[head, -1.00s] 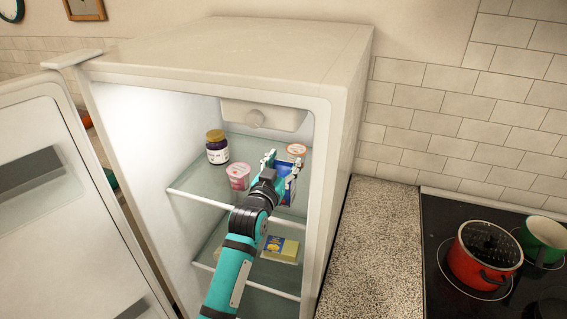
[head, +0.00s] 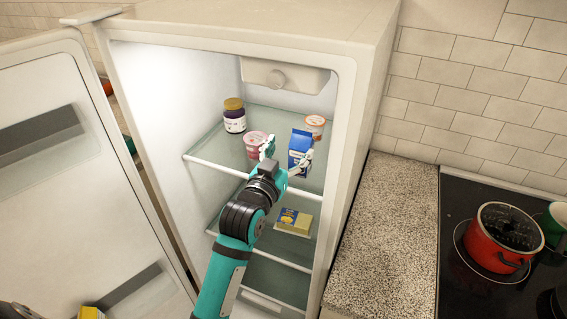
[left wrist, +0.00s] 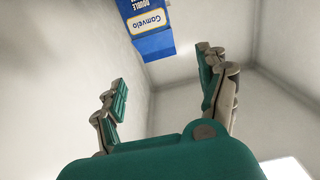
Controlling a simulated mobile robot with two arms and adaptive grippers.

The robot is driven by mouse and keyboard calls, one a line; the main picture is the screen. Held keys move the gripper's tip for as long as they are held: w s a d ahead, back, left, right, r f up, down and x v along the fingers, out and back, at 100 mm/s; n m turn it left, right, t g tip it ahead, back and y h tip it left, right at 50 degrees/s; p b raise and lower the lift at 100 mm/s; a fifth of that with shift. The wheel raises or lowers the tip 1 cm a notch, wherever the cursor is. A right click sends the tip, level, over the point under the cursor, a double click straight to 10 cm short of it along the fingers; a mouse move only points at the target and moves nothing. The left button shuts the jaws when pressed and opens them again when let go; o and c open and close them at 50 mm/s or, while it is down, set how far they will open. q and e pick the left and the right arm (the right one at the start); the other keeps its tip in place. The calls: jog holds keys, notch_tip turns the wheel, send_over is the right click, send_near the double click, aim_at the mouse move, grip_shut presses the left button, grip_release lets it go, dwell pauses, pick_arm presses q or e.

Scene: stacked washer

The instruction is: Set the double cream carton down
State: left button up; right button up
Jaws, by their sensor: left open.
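The blue and white double cream carton (head: 299,153) stands upright on the upper glass shelf of the open fridge, at the right. My left gripper (head: 286,157) is open and empty in front of the carton, at the shelf's front. My right gripper is not in view.
A pink yogurt cup (head: 255,144) stands left of the carton, close to a finger. A yellow package (head: 293,222) lies on the shelf below. The fridge door (head: 80,170) stands open at left.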

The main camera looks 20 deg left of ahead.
pick_arm(q)
jog(key=shift+s, duration=1.65)
jog(key=s+d+f+g, duration=0.1)
jog(key=s+f+g, duration=0.1)
jog(key=f, duration=0.9)
jog(key=s+d+f+m+g+h, duration=0.1)
jog(key=f+g, duration=0.1)
jog(key=f, duration=0.9)
jog(key=s+d+f+g, duration=0.2)
jog(key=f, duration=0.9)
jog(key=s+a+f+g, duration=0.1)
jog(key=s+f+g, duration=0.1)
jog(key=s+f, duration=0.35)
jog(key=s+f+g, duration=0.1)
jog(key=s+f, duration=0.2)
jog(key=f, duration=0.5)
jog(key=s+a+f+g, duration=0.2)
jog(key=s+f, duration=0.4)
jog(key=s, duration=0.5)
jog(key=s+a+f+g+y, duration=0.1)
jog(key=s+a+f+g, duration=0.1)
jog(key=s+f, duration=0.5)
jog(key=s+a+f+m+g, duration=0.1)
jog(key=s+f+g, duration=0.3)
jog(key=s, duration=1.2)
notch_tip(320, 180, down, 3)
jog(key=shift+s+a+y, duration=0.25)
jog(key=shift+a+y, duration=0.05)
jog(key=shift+a, duration=0.35)
